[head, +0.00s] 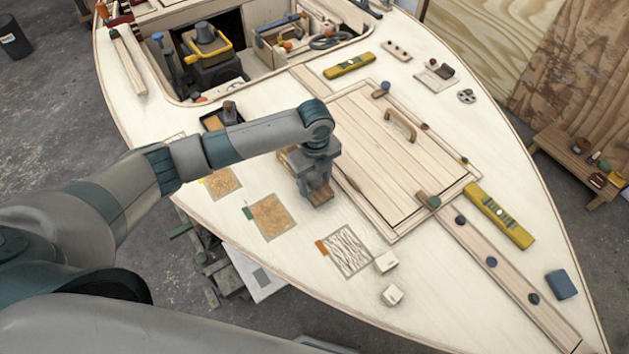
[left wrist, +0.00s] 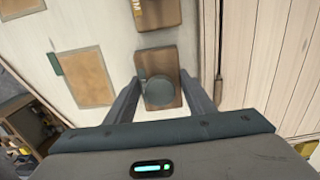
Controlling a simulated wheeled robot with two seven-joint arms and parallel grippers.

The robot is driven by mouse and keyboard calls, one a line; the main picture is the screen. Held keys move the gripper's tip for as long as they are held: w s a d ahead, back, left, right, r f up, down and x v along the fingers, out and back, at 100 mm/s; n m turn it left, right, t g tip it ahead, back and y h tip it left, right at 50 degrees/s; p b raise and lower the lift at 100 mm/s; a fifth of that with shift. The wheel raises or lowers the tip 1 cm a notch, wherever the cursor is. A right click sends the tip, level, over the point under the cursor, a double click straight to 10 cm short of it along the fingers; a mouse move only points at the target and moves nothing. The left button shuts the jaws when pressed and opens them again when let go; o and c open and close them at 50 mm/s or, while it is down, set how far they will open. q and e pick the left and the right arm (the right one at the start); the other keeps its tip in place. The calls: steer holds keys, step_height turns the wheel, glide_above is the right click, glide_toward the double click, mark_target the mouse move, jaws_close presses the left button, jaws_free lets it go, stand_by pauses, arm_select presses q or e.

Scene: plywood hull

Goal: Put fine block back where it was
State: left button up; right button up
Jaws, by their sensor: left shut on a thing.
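My left gripper (head: 318,196) is over the pale deck, left of the plank hatch. It is shut on a brown wooden block with a round grey knob, which shows between the fingers in the left wrist view (left wrist: 160,92). I cannot read a grade mark on this block. Another brown block (left wrist: 157,13) with a yellow letter mark is close by; it shows partly behind my gripper in the head view (head: 286,160). Abrasive sheets lie on the deck: one with a green tab (head: 272,215), one with an orange tab (head: 347,252), one with a yellow tab (head: 223,183). My right gripper is out of view.
The raised hatch (head: 385,150) with a wooden handle is right of my gripper. Two small white blocks (head: 388,263) lie near the front. A dark tray (head: 220,119) is behind my forearm. Yellow levels (head: 499,215) lie on the deck. An open cockpit (head: 235,60) is at the back.

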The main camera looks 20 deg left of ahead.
arm_select(q)
steer(key=shift+f, duration=0.5)
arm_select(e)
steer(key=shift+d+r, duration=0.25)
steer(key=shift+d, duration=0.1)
arm_select(q)
steer(key=shift+f, duration=0.15)
steer(key=o, duration=1.2)
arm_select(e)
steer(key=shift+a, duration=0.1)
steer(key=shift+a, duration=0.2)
